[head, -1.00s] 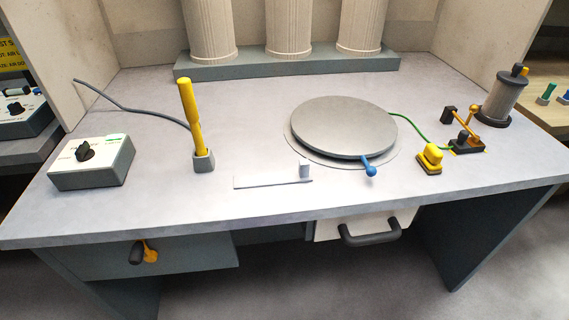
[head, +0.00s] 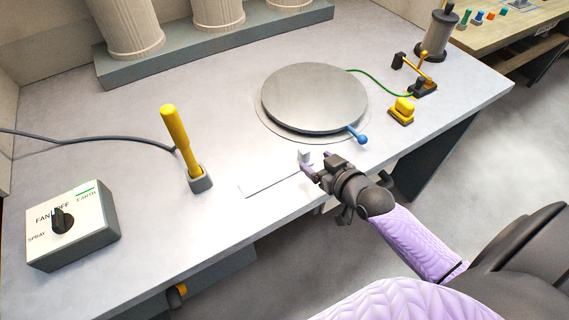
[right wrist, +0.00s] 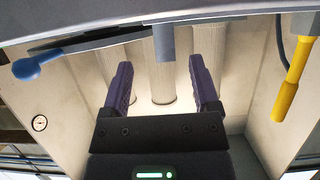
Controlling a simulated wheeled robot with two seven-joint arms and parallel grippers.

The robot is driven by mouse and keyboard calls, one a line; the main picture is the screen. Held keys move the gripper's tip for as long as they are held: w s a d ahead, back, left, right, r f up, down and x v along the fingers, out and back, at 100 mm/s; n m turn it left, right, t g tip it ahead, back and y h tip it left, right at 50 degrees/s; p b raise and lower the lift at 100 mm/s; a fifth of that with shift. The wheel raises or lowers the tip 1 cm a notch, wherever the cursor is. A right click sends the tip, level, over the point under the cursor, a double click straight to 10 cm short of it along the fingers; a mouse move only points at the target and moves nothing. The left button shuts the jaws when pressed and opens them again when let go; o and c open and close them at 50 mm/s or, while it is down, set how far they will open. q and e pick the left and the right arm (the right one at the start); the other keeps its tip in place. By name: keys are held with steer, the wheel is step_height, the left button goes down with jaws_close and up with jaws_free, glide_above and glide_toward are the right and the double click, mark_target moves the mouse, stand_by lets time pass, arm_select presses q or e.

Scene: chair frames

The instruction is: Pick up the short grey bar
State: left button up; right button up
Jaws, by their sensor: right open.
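A short grey bar (head: 304,156) stands upright at the right end of a flat pale strip (head: 268,184) near the table's front edge. In the right wrist view the bar (right wrist: 163,44) shows beyond and between my two fingertips. My right gripper (head: 308,168) reaches in from the lower right. Its purple fingers are apart with nothing between them, close to the bar on its near side. In the head view the gripper hides the bar's lower part. It also shows open in the right wrist view (right wrist: 160,70). My left gripper is not in view.
A round grey turntable (head: 314,97) with a blue-knobbed lever (head: 361,138) is just behind the bar. A yellow handle (head: 177,140) stands in a grey holder to the left, beyond a switch box (head: 72,226). A yellow block (head: 402,109) sits at right.

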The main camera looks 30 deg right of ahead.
mark_target(307, 159)
steer(key=b+x, duration=0.1)
steer(key=x, duration=0.1)
steer(key=b+x, duration=0.1)
steer(key=x, duration=0.1)
steer(key=shift+w+a+f, duration=0.2)
steer(key=shift+a+f, duration=0.05)
steer(key=shift+f, duration=0.3)
steer(key=shift+w, duration=0.1)
steer(key=shift+r, duration=0.15)
steer(key=shift+c, duration=0.4)
jaws_close()
